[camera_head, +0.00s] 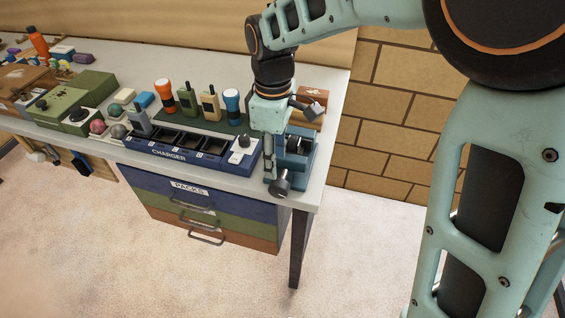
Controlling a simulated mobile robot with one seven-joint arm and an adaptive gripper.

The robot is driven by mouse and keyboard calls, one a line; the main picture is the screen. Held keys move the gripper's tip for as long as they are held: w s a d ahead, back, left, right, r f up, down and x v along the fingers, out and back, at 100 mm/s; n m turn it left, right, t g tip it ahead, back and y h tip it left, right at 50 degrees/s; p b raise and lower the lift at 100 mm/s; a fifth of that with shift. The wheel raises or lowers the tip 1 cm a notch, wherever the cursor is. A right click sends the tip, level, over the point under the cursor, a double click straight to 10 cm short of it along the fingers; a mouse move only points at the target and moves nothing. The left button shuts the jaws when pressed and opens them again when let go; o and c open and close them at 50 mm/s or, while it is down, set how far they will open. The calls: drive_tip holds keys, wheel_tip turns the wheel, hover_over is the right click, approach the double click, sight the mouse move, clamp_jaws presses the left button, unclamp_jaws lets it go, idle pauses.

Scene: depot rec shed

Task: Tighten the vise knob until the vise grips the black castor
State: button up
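The blue vise (306,165) stands at the right front corner of the bench. A dark object, which looks like the black castor (297,144), sits at its jaws, partly hidden by my gripper. I cannot tell if the jaws touch it. The dark round vise knob (281,188) sticks out at the vise's front, over the bench edge. My gripper (269,176) points down at the vise's left side, with a teal finger reaching close to the knob. Whether it touches the knob, and how far apart the fingers are, is unclear.
The blue charger rack (175,153) stands just left of my gripper, with orange, green, tan and blue-topped devices behind it. A brown box (313,96) lies behind the vise. Drawers (190,188) hang below the bench (335,100). The floor in front is clear.

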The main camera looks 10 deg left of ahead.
sight(279, 182)
wheel_tip(279, 182, down, 10)
drive_tip(key=shift+r, duration=0.2)
clamp_jaws()
idle(0.4)
drive_tip(key=shift+s+d+y+b, duration=0.15)
drive_tip(key=shift+y+b, duration=0.25)
drive_tip(key=shift+y, duration=0.45)
drive_tip(key=shift+w+d+y+b, duration=0.15)
drive_tip(key=shift+y+b, duration=0.2)
drive_tip(key=shift+y, duration=0.5)
drive_tip(key=shift+s+r+y, duration=0.1)
drive_tip(key=shift+r+y, duration=0.05)
drive_tip(key=shift+y, duration=0.15)
